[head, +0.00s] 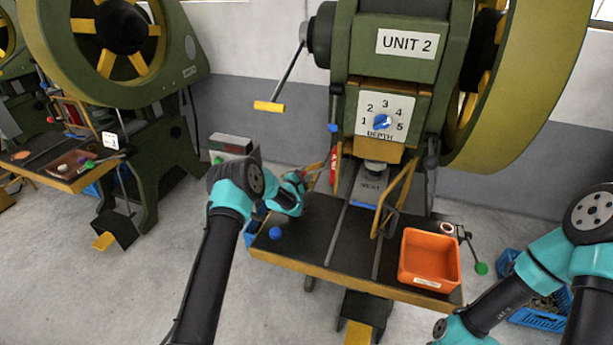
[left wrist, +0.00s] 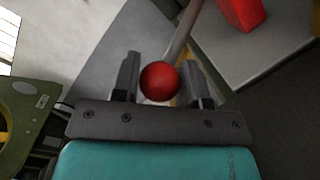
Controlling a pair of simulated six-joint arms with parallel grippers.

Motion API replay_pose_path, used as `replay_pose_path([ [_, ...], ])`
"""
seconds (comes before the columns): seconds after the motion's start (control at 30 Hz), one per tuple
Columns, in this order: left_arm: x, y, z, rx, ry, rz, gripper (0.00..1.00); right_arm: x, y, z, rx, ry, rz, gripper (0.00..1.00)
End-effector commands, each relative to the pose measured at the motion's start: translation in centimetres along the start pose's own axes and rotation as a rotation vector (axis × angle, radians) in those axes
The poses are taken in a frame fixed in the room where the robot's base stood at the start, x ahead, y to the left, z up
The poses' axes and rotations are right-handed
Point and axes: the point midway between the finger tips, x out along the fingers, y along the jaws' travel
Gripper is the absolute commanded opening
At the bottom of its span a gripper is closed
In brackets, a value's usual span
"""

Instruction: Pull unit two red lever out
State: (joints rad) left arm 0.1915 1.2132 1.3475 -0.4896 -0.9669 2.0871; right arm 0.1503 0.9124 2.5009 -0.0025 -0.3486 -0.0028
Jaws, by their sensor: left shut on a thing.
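The red lever of unit two shows in the left wrist view as a red ball knob (left wrist: 159,81) on a grey rod. My left gripper (left wrist: 160,84) has one finger on each side of the knob and is shut on it. In the head view the left gripper (head: 304,178) is at the left side of the UNIT 2 press (head: 407,43), above the back left of its table. There the knob is largely hidden by the gripper. My right arm enters at the lower right; its fingertips are out of view.
An orange bin (head: 429,262) stands on the right of the press table (head: 322,240). A blue ball knob (head: 276,233) is at the table's front left, and a green ball knob (head: 481,268) sticks out at right. A red part (head: 333,166) stands beside the gripper.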

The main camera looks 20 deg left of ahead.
Motion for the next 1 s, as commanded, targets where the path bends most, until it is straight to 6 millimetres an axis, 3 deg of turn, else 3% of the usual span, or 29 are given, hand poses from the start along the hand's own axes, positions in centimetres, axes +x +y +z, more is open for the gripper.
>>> replay_pose_path([
  [0.3, -0.1, 0.3, -0.3, 0.000, 0.005, 0.005, 0.64, 0.0, 0.0, 0.0, 0.000, 0.000, 0.000, 0.43],
  [0.67, -0.4, 0.2, -0.2, 0.000, 0.003, 0.004, 0.64, 0.0, 0.0, 0.0, 0.000, 0.000, 0.000, 0.43],
  [1.0, -4.2, 0.2, -0.2, -0.001, 0.005, 0.002, 0.64, 0.0, 0.0, 0.0, 0.000, 0.000, 0.000, 0.43],
])
